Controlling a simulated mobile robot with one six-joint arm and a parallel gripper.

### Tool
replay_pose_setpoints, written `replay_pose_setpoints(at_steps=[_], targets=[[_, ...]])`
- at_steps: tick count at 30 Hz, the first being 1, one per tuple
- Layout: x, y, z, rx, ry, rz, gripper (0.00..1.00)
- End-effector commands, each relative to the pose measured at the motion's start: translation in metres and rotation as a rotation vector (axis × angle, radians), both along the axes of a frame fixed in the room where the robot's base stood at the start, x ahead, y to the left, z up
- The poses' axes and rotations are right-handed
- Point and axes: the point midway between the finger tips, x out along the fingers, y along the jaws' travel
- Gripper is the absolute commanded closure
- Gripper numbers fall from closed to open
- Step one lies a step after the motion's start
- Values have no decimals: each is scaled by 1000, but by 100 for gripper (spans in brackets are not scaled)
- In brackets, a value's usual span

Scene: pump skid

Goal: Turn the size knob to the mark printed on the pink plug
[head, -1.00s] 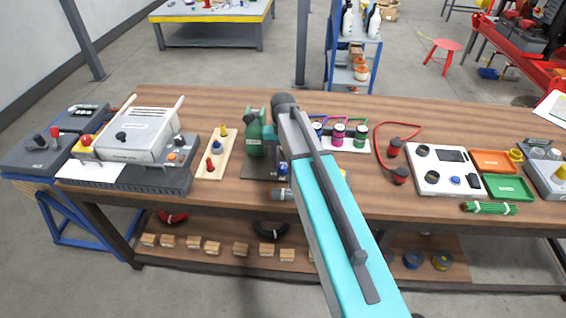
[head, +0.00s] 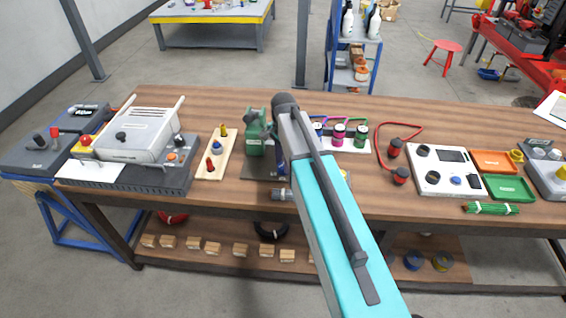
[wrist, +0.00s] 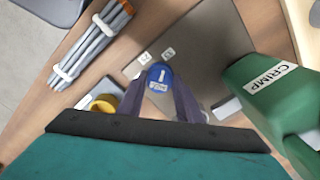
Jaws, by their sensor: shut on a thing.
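The size knob (wrist: 160,76) is a round blue knob with a white mark line, on the dark base plate (wrist: 205,45) of the green crimp machine (wrist: 275,95). My gripper (wrist: 160,82) is shut on it, one dark finger on each side. Small white label tiles (wrist: 168,53) stand beside the knob, their print too small to read. In the head view, the green machine (head: 254,138) stands mid-bench, and my arm hides my gripper. The pink plug (head: 338,134) stands in a white rack behind my arm; its printed mark cannot be read.
A bundle of grey rods (wrist: 90,45) and a yellow-orange round part (wrist: 103,104) lie left of the knob in the wrist view. On the bench, a wooden board with small plugs (head: 216,156) is left of the machine; a red cable (head: 380,150) is to the right.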

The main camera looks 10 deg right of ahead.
Motion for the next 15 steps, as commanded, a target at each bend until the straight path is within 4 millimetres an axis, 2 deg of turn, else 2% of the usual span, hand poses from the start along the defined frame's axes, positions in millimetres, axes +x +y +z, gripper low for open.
replay_pose_setpoints(at_steps=[6,15], targets=[[1,1,1,2,-1,-74,90],[1,0,1,1,-2,-94,90]])
